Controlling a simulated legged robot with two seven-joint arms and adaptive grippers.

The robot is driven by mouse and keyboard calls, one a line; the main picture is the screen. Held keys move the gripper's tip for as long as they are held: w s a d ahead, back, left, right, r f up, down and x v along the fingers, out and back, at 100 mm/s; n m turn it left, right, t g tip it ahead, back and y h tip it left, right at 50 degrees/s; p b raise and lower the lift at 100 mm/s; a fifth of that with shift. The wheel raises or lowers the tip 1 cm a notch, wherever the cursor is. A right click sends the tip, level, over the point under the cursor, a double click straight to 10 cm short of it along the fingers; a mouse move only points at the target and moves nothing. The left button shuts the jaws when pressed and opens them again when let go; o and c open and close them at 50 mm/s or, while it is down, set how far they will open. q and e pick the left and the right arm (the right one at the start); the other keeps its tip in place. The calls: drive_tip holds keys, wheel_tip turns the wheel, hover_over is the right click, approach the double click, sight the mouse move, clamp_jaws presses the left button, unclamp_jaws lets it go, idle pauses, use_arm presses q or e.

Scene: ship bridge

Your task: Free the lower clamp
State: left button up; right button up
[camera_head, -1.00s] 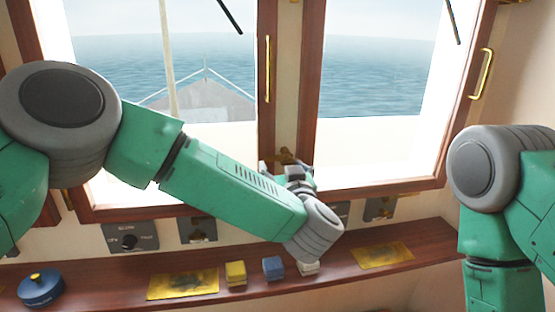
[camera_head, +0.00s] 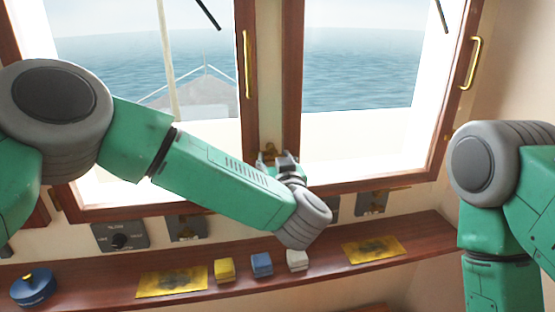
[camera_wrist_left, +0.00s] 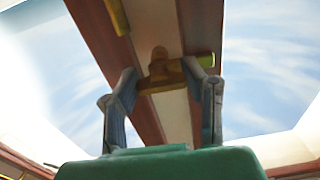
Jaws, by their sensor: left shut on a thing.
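The lower clamp (camera_head: 269,148) is a small brass fitting low on the pale post between the two windows. In the left wrist view the clamp (camera_wrist_left: 163,73) has a rounded knob on top and a wide brass bar below. My left gripper (camera_head: 279,161) reaches up to it from the front. In the left wrist view the fingers of my left gripper (camera_wrist_left: 162,84) stand on either side of the brass bar and are closed against its ends. In the head view the gripper partly hides the clamp. My right gripper is out of view.
The wooden ledge (camera_head: 200,291) below holds a round blue tin (camera_head: 34,288), yellow (camera_head: 224,270), blue (camera_head: 262,265) and white (camera_head: 298,260) blocks, and two gold plates. Wooden window frames with brass handles (camera_head: 470,63) flank the post. My right arm stands at the right.

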use_arm(q)
drive_tip(key=shift+w+a, duration=0.1)
drive_tip(key=n+b, duration=0.2)
drive_tip(key=n, duration=0.2)
drive_tip(key=n+b, duration=0.3)
drive_tip(key=n, duration=0.1)
drive_tip(key=shift+f+n, duration=0.1)
drive_tip(key=shift+n, duration=0.2)
drive_tip(key=n+b, duration=0.3)
drive_tip(key=n, duration=0.1)
drive_tip(key=shift+d+n+b, duration=0.2)
drive_tip(key=shift+n+b, duration=0.1)
drive_tip(key=shift+b, duration=0.1)
drive_tip(key=shift+n+b, duration=1.95)
drive_tip(key=shift+n, duration=0.35)
drive_tip(key=o, duration=1.2)
drive_tip(key=shift+w, duration=0.1)
